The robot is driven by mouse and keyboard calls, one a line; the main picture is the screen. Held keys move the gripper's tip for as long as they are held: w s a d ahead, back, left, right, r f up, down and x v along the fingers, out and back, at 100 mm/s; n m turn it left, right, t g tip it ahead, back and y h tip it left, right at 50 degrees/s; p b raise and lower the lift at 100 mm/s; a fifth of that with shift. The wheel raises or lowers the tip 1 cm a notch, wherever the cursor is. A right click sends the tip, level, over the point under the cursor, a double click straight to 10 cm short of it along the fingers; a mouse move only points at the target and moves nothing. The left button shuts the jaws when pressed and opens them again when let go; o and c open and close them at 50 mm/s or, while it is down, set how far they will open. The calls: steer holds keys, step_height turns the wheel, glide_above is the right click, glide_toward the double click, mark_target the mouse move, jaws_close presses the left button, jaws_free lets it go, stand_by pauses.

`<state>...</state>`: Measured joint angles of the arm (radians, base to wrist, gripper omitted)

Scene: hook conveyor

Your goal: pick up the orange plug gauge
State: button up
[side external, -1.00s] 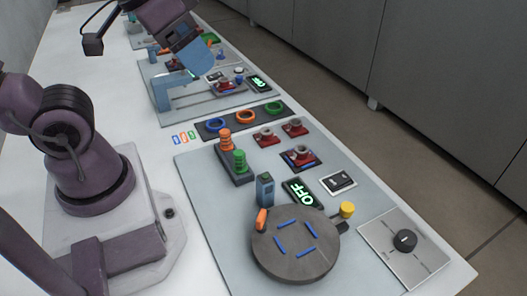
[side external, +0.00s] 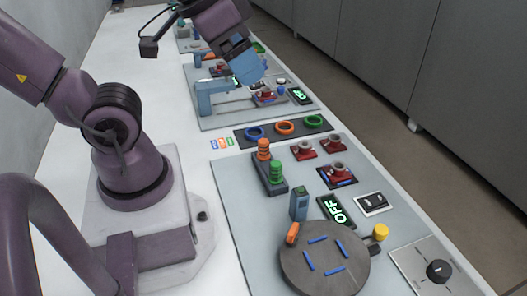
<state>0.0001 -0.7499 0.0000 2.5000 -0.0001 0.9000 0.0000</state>
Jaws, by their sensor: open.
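The orange plug gauge (side external: 264,148) is a ribbed upright piece standing in a dark block (side external: 265,183), at its far end. A green gauge (side external: 276,172) of like shape stands at the block's near end. My gripper (side external: 251,75) is blue and raised above the far part of the bench, up the picture from the orange gauge and apart from it. It is open; nothing shows between its fingers, though the fingertips are small and hard to make out.
A dark strip with blue, orange and green rings (side external: 285,127) lies beyond the block. A blue frame (side external: 204,100) stands beneath my gripper.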

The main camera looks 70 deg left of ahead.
stand_by(0.3)
steer(key=c, duration=0.4)
